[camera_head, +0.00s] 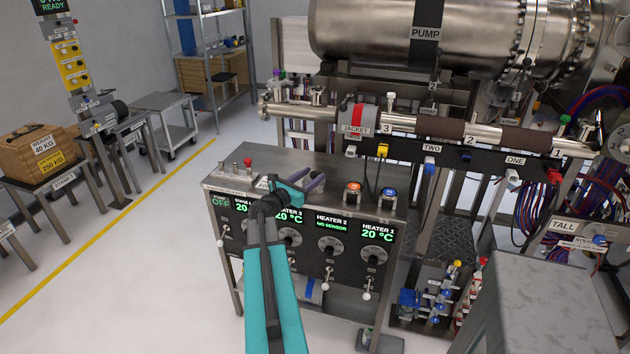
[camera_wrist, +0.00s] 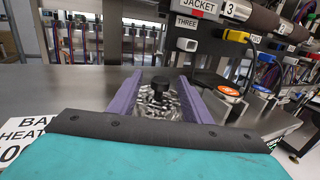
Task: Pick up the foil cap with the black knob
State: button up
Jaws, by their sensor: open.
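The foil cap (camera_wrist: 145,108) is a crinkled silver piece with a black knob (camera_wrist: 158,90) on top. In the wrist view it stands upright on the metal bench top, between the two purple fingers of my gripper (camera_wrist: 158,80). The fingers are open, one on each side of it. Whether either finger touches the foil cannot be told. In the head view my gripper (camera_head: 309,184) is low over the bench top, and I cannot make out the foil cap there.
An orange-topped item (camera_head: 353,187) and a blue-topped item (camera_head: 389,192) stand right of my gripper on the heater bench (camera_head: 270,162). Small red-topped fittings (camera_head: 248,163) stand to the left. Behind the bench runs a pipe with a jacket (camera_head: 357,118) and hanging connectors.

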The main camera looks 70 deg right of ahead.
jog(key=shift+d, duration=0.1)
jog(key=shift+p+x, duration=1.05)
jog(key=shift+x, duration=0.9)
jog(key=shift+s+d, duration=0.2)
jog(key=shift+d, duration=0.35)
jog(key=c, duration=1.1)
jog(key=shift+r, duration=0.1)
